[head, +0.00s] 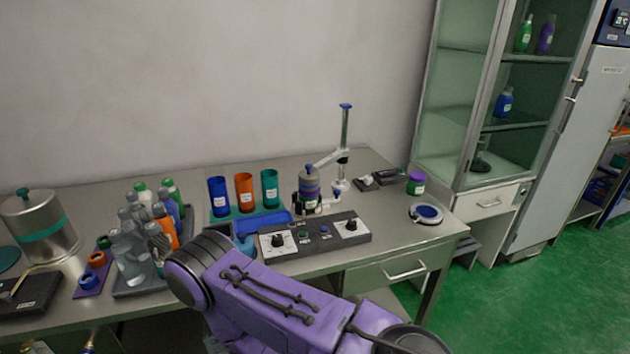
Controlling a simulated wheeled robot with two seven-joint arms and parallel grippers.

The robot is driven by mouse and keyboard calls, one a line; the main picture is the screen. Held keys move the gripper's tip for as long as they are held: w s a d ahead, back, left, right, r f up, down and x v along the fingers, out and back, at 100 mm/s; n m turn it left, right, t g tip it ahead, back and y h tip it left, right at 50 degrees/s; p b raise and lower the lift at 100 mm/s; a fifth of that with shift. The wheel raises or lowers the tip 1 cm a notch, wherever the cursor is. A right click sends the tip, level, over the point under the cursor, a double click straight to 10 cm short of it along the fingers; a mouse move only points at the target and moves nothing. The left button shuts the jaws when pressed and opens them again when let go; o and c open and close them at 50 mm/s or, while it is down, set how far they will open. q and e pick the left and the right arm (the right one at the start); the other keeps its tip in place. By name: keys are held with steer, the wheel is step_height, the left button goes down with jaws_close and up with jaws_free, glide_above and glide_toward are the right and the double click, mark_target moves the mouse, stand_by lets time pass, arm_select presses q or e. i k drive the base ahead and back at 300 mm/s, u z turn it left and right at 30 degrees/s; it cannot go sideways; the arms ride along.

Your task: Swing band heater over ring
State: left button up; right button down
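The applicator stands at the back middle of the table. Its upright post (345,135) has a blue cap and carries a white swing arm (326,158) reaching left. I cannot tell which band is the heater and which the ring, or whether one is around the other. A control box (323,237) with black knobs stands in front. My purple arm crosses the front of the table; its gripper is hidden. I see no left gripper that I can make out.
Blue, orange and teal cups (244,192) stand left of the applicator. Several bottles crowd a tray (140,288) further left, near a steel pot (38,225). A purple-lidded jar (416,182) and round blue dish (427,213) stand right. Bare table lies between box and dish.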

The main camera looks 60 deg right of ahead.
mark_target(308, 179)
steer(key=k, duration=0.45)
steer(key=z, duration=0.85)
